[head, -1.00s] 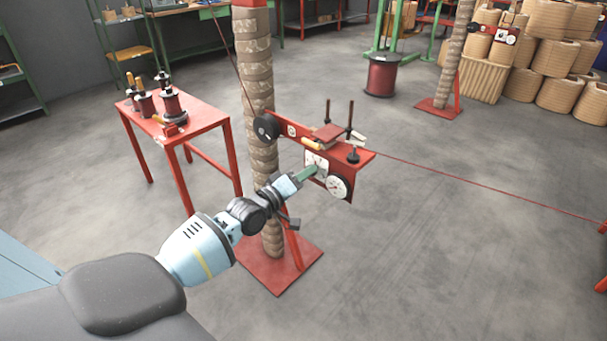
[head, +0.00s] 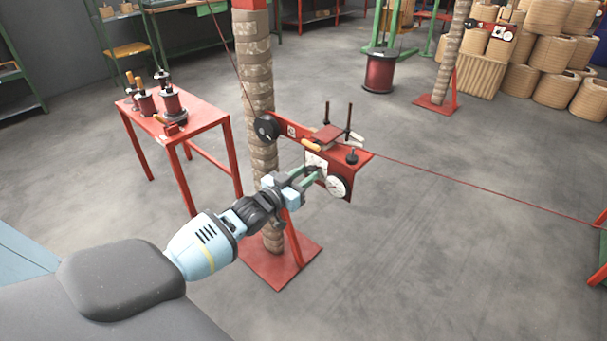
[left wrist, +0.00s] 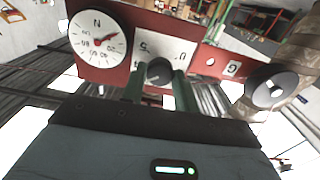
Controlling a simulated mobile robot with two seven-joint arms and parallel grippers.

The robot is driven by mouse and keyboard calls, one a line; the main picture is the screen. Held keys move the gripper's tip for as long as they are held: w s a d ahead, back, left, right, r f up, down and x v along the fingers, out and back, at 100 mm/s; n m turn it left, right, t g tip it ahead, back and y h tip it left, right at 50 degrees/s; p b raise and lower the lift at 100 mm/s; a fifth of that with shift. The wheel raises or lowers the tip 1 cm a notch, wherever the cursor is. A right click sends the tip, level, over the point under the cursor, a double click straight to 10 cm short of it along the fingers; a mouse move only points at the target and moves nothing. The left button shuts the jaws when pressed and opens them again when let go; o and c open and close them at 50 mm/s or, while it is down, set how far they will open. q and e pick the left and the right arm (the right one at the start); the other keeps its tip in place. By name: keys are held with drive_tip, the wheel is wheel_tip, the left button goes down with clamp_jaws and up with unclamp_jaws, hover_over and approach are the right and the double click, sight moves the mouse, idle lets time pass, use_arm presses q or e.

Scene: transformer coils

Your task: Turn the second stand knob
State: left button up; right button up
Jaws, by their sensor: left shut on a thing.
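The black stand knob (left wrist: 158,70) sits on a white scale plate on the front of the red stand bracket (head: 357,170). My left gripper (left wrist: 160,86) has its two green fingers on either side of this knob, shut on it. In the head view my left gripper (head: 315,173) reaches the white plate from the lower left, and its fingers mostly hide the knob. A round white dial (head: 337,187) with a red needle is beside the plate; it also shows in the left wrist view (left wrist: 99,40). My right gripper is not in view.
A black wheel (head: 267,129) is at the bracket's left end, by the wrapped column (head: 256,75). Upright rods and a small clamp are on top of the bracket. A red wire (head: 480,184) runs right. A red table (head: 205,122) with spools stands left.

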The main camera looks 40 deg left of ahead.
use_arm(q)
drive_tip(key=shift+m, duration=1.9)
drive_tip(key=o, duration=1)
drive_tip(key=shift+s, duration=0.15)
drive_tip(key=s, duration=0.5)
drive_tip(key=s+p, duration=0.1)
drive_tip(key=s, duration=0.1)
drive_tip(key=shift+s+a, duration=0.3)
